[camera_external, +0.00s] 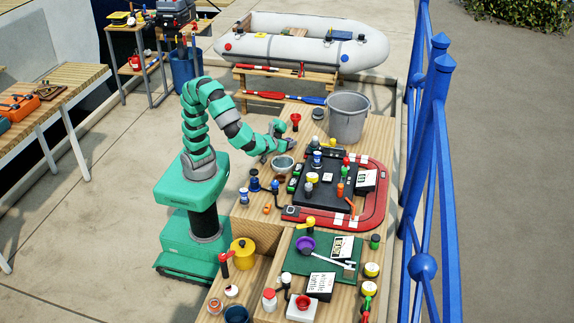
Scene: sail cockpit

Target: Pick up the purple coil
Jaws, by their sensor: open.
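A small purple round thing (305,245) sits on the green mat (296,263) on the near part of the wooden bench. It is the only purple thing I can make out; its coil shape is too small to tell. A pale stick-like thing runs from beside it to the right. My gripper (282,138) is open over the far part of the bench, beyond a grey bowl (284,162) and well away from the purple thing. Nothing shows between its fingers, though they are small in the picture.
A black panel on a red tray (376,206) carries several knobs and fills the bench's middle. A grey bucket (347,118) stands at the back. Jars, white boxes and a yellow pot (243,251) crowd the near end. A blue railing (421,200) runs along the right.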

